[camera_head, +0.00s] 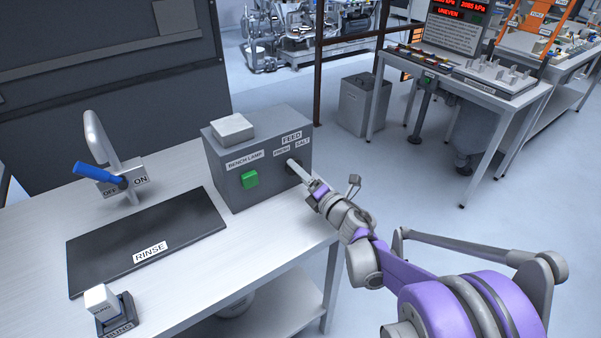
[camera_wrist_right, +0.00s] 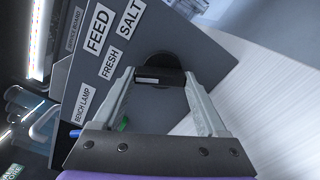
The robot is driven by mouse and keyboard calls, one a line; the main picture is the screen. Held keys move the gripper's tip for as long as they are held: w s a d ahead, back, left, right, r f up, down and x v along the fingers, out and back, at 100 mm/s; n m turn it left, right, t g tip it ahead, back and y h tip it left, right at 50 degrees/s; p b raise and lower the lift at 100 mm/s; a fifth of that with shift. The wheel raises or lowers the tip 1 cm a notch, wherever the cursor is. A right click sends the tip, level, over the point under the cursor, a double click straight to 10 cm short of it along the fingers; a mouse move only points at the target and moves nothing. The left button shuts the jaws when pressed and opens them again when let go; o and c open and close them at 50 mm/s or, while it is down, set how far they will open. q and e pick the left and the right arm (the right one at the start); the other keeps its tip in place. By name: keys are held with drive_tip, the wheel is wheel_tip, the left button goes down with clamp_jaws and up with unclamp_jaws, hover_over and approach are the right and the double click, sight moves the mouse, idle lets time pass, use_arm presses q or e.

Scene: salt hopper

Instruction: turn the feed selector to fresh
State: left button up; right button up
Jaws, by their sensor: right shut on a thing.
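The grey control box (camera_head: 228,178) stands on the bench and carries a FEED label (camera_head: 291,138) above the FRESH (camera_head: 281,149) and SALT (camera_head: 302,142) labels. The feed selector is a dark round knob, seen in the right wrist view (camera_wrist_right: 160,65) with a bar across it. My right gripper (camera_head: 295,167) reaches the box face from the right. In the right wrist view its fingers (camera_wrist_right: 160,78) are shut on the selector's bar, one on each side. In the head view the fingers mostly cover the knob, and I cannot tell which label it points at. My left gripper is not in view.
A green button (camera_head: 249,179) under the BENCH LAMP label sits left of the selector. The black RINSE mat (camera_head: 175,228) and a tap with a blue lever (camera_head: 95,172) are further left. A white-topped block (camera_head: 101,302) stands at the front. The bench edge is right of the box.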

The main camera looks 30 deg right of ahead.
drive_tip(key=shift+n, duration=1)
drive_tip(key=o, duration=1.3)
drive_tip(key=s, duration=1.1)
drive_tip(key=shift+d, duration=0.4)
drive_tip(key=shift+w, duration=0.1)
